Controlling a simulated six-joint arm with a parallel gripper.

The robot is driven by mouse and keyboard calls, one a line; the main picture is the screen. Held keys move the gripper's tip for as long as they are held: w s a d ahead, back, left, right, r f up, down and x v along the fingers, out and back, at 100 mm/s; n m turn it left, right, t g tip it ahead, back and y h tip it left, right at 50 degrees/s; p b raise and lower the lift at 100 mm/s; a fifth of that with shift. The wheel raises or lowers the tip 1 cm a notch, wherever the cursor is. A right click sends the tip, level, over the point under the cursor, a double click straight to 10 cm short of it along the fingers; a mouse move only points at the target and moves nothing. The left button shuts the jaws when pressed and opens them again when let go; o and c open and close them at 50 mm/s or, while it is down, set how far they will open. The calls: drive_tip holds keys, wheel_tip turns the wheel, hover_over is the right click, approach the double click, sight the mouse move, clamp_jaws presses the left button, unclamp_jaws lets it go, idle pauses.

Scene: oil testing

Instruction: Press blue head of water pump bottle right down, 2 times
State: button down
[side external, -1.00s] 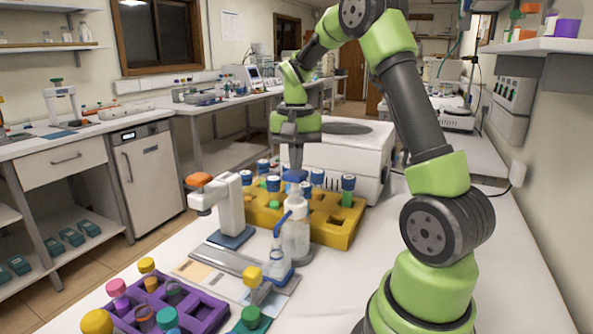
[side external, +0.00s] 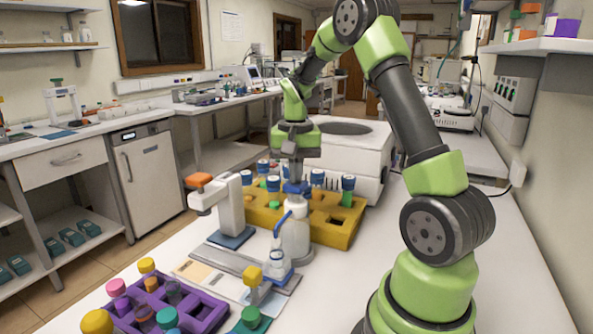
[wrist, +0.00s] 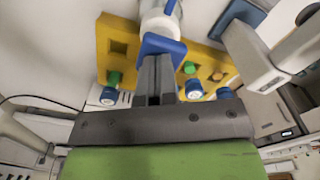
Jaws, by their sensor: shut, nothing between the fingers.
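The water pump bottle (side external: 295,238) is a whitish bottle standing upright on the white bench in front of the yellow rack. Its blue head (side external: 296,188) is on top, directly under my gripper (side external: 296,180). In the wrist view the blue head (wrist: 161,44) lies at the tips of my shut fingers (wrist: 157,62). The fingers point down and appear to touch the head. Nothing is held between them. The wrist view shows only part of the bottle (wrist: 158,22) past the head.
A yellow rack (side external: 335,233) with several blue-capped vials stands behind the bottle. A white device with an orange top (side external: 230,208) stands to the left. A purple rack (side external: 205,309) is at front left.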

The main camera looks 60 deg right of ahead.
drive_tip(key=shift+r, duration=2.4)
drive_tip(key=shift+r, duration=1.25)
drive_tip(key=shift+a, duration=0.15)
drive_tip(key=s+a+r+n+t, duration=0.2)
drive_tip(key=a+r, duration=0.1)
drive_tip(key=a, duration=0.3)
drive_tip(key=s+a+r+n+t, duration=0.2)
drive_tip(key=a+r, duration=0.1)
drive_tip(key=a, duration=0.4)
drive_tip(key=s+a+f+n+t+y, duration=0.1)
drive_tip(key=s+a+n+t+y, duration=0.1)
drive_tip(key=s+a, duration=0.6)
drive_tip(key=shift+s+n+t, duration=0.35)
drive_tip(key=shift+n+t, duration=0.25)
drive_tip(key=shift+n, duration=0.4)
